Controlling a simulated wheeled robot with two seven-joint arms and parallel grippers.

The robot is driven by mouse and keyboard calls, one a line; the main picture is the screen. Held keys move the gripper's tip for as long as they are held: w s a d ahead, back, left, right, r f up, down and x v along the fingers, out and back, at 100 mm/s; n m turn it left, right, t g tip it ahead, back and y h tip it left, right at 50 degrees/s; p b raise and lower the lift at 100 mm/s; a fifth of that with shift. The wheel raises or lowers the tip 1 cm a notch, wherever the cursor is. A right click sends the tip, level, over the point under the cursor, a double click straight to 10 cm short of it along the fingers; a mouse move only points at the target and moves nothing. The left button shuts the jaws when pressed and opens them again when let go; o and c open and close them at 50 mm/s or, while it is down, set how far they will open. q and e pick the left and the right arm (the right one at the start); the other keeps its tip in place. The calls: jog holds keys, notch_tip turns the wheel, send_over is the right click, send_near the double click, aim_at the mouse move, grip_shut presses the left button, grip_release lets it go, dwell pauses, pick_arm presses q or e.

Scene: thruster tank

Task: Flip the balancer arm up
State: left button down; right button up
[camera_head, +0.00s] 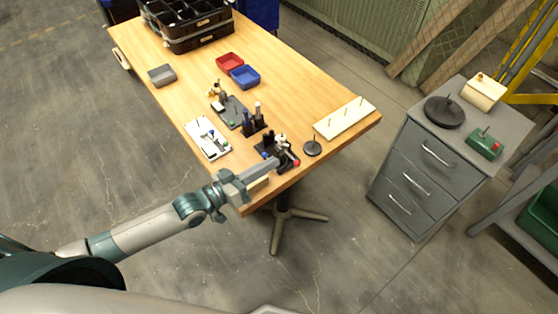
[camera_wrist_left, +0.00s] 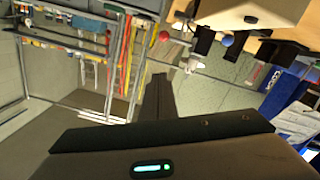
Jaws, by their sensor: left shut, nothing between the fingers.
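A small black device (camera_head: 270,146) with pale metal parts stands near the table's front corner; it appears to carry the balancer arm. A red ball (camera_head: 296,163) is at its right and a small blue ball (camera_head: 265,155) at its left. I cannot make out the arm's exact tilt. My left gripper (camera_head: 274,163) is shut and empty, its tip close to the device; contact cannot be told. In the left wrist view, the shut fingers (camera_wrist_left: 158,92) point towards a red ball (camera_wrist_left: 164,36), with a blue ball (camera_wrist_left: 227,40) to the right. My right gripper is not in view.
On the wooden table (camera_head: 300,85) are a white pegged board (camera_head: 344,119), a round black stand (camera_head: 312,148), a white tray (camera_head: 207,140), red (camera_head: 230,62) and blue (camera_head: 245,77) bins and black crates (camera_head: 190,20). A grey drawer cabinet (camera_head: 430,165) stands to the right.

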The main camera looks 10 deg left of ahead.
pick_arm(q)
jog(key=b+v, duration=0.1)
jog(key=v, duration=0.3)
jog(key=shift+s, duration=0.1)
dwell(0.3)
